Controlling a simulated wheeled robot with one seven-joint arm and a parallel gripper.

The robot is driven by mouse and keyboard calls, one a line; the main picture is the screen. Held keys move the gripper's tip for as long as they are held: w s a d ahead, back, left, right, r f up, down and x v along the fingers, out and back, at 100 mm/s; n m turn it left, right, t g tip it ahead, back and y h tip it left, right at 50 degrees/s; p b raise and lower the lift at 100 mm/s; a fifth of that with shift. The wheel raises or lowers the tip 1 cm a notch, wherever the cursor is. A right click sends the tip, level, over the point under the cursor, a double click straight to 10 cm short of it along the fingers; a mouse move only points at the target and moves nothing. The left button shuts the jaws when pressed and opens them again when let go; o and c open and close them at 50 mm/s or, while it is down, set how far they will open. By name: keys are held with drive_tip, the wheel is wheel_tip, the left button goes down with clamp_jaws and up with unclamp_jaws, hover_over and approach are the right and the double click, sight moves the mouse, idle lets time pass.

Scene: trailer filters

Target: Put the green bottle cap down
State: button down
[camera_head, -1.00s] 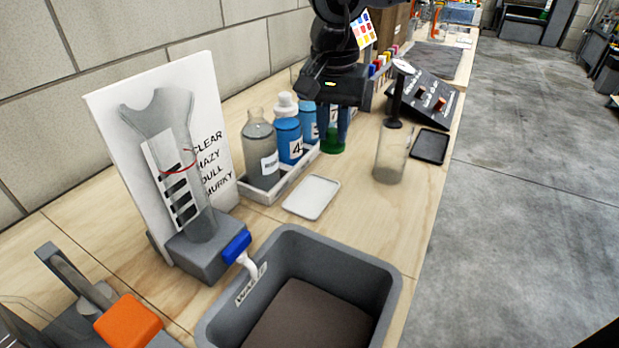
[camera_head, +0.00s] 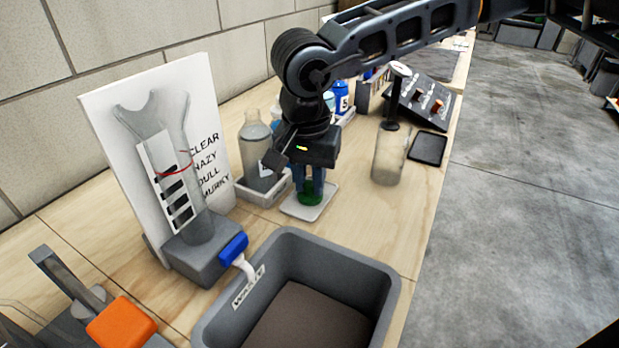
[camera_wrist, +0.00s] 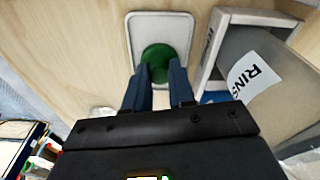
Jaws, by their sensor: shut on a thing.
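My gripper (camera_head: 309,184) points down with its blue fingers shut on the green bottle cap (camera_head: 309,198). The cap is round and dark green, and shows at the fingertips in the wrist view (camera_wrist: 158,62). It is over the small white tray (camera_head: 290,205), inside the tray's outline in both views. I cannot tell whether the cap touches the tray's surface. The white tray also shows in the wrist view (camera_wrist: 185,22), with bare tray around the cap.
A clear grey bottle (camera_head: 255,150) stands in a white rack (camera_head: 262,197) close left of my gripper. A grey waste bin (camera_head: 385,275) is in front. A glass jar (camera_head: 388,158) and a black tray (camera_head: 428,148) are to the right. A measuring board (camera_head: 100,130) stands at left.

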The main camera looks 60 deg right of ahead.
sight(308, 200)
drive_tip(key=shift+f, duration=0.15)
drive_tip(key=c, duration=0.9)
unclamp_jaws()
drive_tip(key=shift+c, duration=0.2)
wheel_tip(308, 200, up, 12)
drive_tip(key=a+p, duration=0.1)
drive_tip(key=shift+s+a, duration=0.2)
